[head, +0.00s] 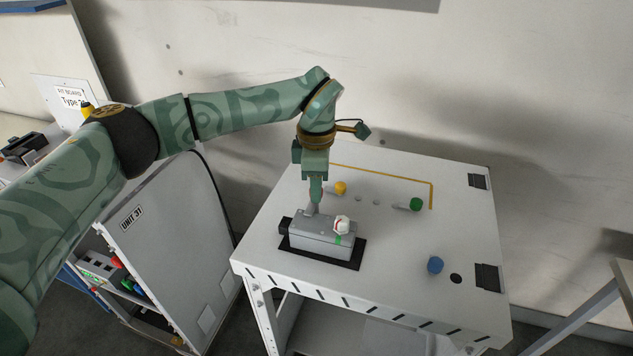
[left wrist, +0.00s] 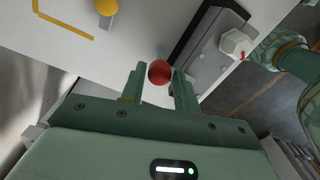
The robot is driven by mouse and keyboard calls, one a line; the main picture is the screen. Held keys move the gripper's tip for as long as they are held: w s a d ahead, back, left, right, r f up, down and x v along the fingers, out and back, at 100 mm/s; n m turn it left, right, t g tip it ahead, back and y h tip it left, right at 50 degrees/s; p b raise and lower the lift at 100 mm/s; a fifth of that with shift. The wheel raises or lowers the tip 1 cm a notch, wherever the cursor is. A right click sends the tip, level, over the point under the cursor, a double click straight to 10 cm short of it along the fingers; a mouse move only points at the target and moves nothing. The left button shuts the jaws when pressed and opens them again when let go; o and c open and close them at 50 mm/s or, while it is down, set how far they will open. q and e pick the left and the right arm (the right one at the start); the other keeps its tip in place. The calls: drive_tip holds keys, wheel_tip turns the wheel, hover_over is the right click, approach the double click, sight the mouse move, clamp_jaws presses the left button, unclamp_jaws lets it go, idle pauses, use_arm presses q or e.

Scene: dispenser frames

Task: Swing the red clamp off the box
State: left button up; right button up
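The grey box (head: 321,238) sits on a black base plate on the white table, with a white hexagonal knob (head: 342,225) and a green mark on it. My left gripper (head: 316,197) points down above the box's back left part. The clamp's red ball (left wrist: 160,72) shows in the left wrist view between the ends of my two fingers. The fingers are apart, with a gap visible on the left of the ball; contact on the right is unclear. In the head view my gripper mostly hides the ball. My right gripper is in neither view.
A yellow knob (head: 340,188), a green knob (head: 415,204) and a blue knob (head: 435,264) stand on the table (head: 400,290). A yellow line runs behind them. A cabinet (head: 165,240) stands at the left. The table's front right is clear.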

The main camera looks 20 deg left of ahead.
use_arm(q)
drive_tip(key=c, duration=0.5)
drive_tip(key=shift+n, duration=0.3)
drive_tip(key=n, duration=0.2)
drive_tip(key=shift+r+n, duration=0.1)
drive_tip(key=shift+n, duration=0.3)
drive_tip(key=n, duration=0.4)
drive_tip(key=shift+w+n, duration=0.1)
drive_tip(key=shift+n, duration=0.2)
drive_tip(key=n+b, duration=0.1)
drive_tip(key=n, duration=0.4)
drive_tip(key=shift+b, duration=0.3)
drive_tip(key=shift+a+n+b, duration=0.1)
drive_tip(key=shift+n+b, duration=0.45)
drive_tip(key=shift+n, duration=1.85)
